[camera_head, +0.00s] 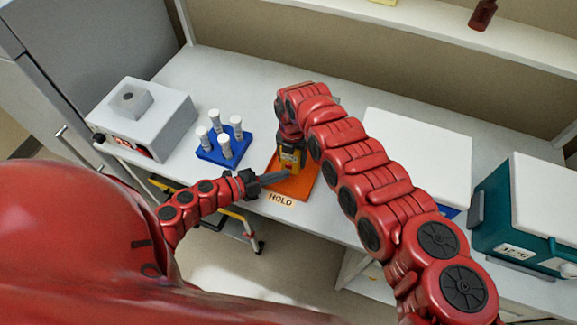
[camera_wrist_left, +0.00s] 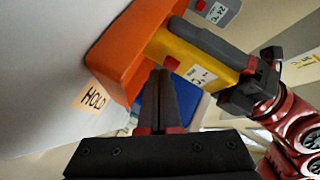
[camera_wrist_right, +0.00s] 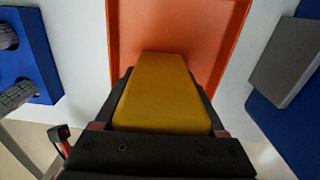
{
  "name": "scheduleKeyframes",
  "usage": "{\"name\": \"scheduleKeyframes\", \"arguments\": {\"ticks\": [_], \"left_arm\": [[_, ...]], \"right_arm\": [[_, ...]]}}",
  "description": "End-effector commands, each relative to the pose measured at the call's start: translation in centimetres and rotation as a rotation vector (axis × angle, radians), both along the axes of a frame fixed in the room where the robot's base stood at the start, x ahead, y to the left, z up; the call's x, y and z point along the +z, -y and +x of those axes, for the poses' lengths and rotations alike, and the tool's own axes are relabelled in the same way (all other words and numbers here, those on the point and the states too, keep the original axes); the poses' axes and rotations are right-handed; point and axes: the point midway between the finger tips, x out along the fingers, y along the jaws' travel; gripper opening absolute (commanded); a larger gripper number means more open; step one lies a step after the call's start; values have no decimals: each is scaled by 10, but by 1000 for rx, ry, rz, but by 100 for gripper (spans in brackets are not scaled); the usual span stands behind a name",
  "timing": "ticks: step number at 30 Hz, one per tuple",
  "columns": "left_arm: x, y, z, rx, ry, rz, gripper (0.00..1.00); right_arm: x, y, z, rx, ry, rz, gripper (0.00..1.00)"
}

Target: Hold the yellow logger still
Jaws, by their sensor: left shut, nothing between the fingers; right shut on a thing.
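The yellow logger (camera_head: 291,160) stands on the orange HOLD tray (camera_head: 298,188), partly hidden behind my right arm in the head view. In the left wrist view the logger (camera_wrist_left: 207,62) shows a dark grey face, a white label and a red button (camera_wrist_left: 171,63). My right gripper (camera_wrist_right: 165,95) is shut on the logger from above, one finger along each side. My left gripper (camera_head: 262,181) is shut and empty. Its fingertips (camera_wrist_left: 157,75) point at the logger close to the red button; I cannot tell whether they touch.
A blue rack (camera_head: 222,148) with several white-capped vials stands left of the tray, beside a white device (camera_head: 145,118). A grey item (camera_wrist_right: 287,58) lies over blue on the other side. A teal box (camera_head: 515,230) stands far right.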

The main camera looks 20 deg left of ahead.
Motion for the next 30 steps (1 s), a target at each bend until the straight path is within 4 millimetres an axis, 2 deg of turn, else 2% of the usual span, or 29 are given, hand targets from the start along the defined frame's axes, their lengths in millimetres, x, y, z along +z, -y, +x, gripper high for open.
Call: {"name": "scheduleKeyframes", "arguments": {"ticks": [5, 16, 30], "left_arm": [[0, 1, -9, -1, 0, -2, 0], [0, 1, -12, -2, 0, -1, 0], [1, 1, -55, -2, 0, -1, 0]], "right_arm": [[0, 0, 0, 0, 0, 0, 9], [0, 0, 0, 0, 1, 0, 9], [0, 0, 1, 0, 1, 0, 9]]}}
